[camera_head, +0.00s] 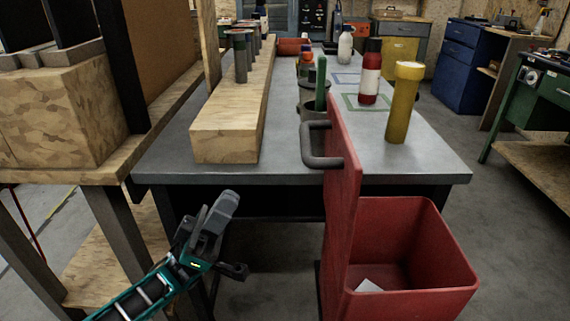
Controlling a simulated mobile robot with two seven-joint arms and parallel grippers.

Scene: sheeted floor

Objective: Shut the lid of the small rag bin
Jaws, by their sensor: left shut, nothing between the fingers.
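The small red rag bin (415,235) stands at the lower right, in front of the grey table. Its top is uncovered and a white scrap lies inside. Its red lid (343,185) stands upright along the bin's left side, seen nearly edge-on. A dark grey handle (312,145) sticks out from the lid's left face. My left gripper (226,204) is to the left of the lid and lower than the handle. It is shut and empty, pointing up, clear of the lid. My right gripper is out of view.
Behind the bin, the grey table (290,176) holds a long wooden block (225,147), a yellow cylinder (402,105), a red bottle (370,75) and other items. A wooden workbench (75,177) is close on the left. The floor to the right is clear.

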